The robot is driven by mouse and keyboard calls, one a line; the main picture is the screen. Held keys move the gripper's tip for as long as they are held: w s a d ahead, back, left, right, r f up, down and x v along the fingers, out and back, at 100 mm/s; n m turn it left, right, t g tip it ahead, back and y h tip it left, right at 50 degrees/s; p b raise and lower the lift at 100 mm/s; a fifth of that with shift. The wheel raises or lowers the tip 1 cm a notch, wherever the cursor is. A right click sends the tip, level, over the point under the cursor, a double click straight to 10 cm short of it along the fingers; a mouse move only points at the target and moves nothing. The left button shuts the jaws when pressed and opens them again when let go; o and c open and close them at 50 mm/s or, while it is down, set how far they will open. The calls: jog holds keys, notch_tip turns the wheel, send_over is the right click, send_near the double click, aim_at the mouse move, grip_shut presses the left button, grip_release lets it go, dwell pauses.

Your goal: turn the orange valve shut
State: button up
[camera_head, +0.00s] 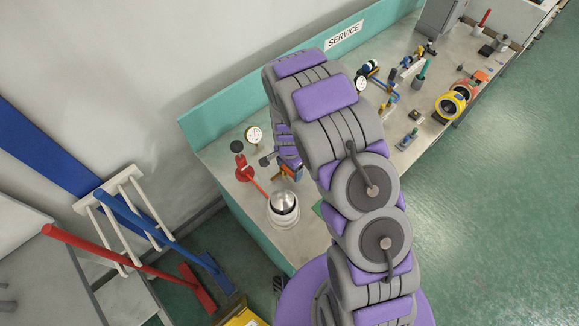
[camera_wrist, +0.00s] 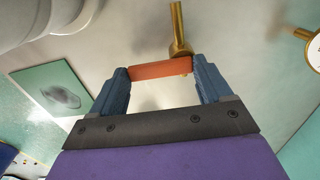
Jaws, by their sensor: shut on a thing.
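The orange valve (camera_wrist: 160,69) shows in the wrist view as a short orange bar on a brass stem (camera_wrist: 180,30). My gripper (camera_wrist: 161,74) has blue fingers, one at each end of the bar, and is shut on it. The bar spans the gap near the fingertips. In the head view, a small orange part of the valve (camera_head: 291,172) shows just below the end of my arm, which hides most of the gripper and valve there.
A gauge (camera_head: 254,134) is near the back wall. Pipes, gauges and a yellow reel (camera_head: 450,104) lie farther right. Green floor is open at the right.

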aim_at(288, 170)
jog(key=o, duration=1)
jog(key=shift+a, duration=0.2)
jog(key=shift+r, duration=0.15)
notch_tip(288, 170, up, 17)
jog(key=shift+p, duration=0.3)
jog(key=shift+r, duration=0.1)
jog(key=s+d+r+n+b, duration=0.2)
jog(key=s+d+r+n, duration=0.1)
jog(key=s+r, duration=0.3)
jog(key=s+d+r+n+b, duration=0.2)
jog(key=s+d+r, duration=0.2)
jog(key=s, duration=0.5)
jog(key=s+d+n+b, duration=0.1)
jog(key=s+n, duration=0.1)
jog(key=s, duration=0.3)
jog(key=s+n+g+b, duration=0.1)
jog(key=s+n, duration=0.1)
jog(key=s, duration=0.4)
jog(key=s+d+n+b, duration=0.1)
jog(key=s, duration=0.5)
jog(key=shift+s+d+r+n+g, duration=0.25)
jog(key=shift+d+r+n+g, duration=0.05)
jog(key=shift+n+g, duration=0.1)
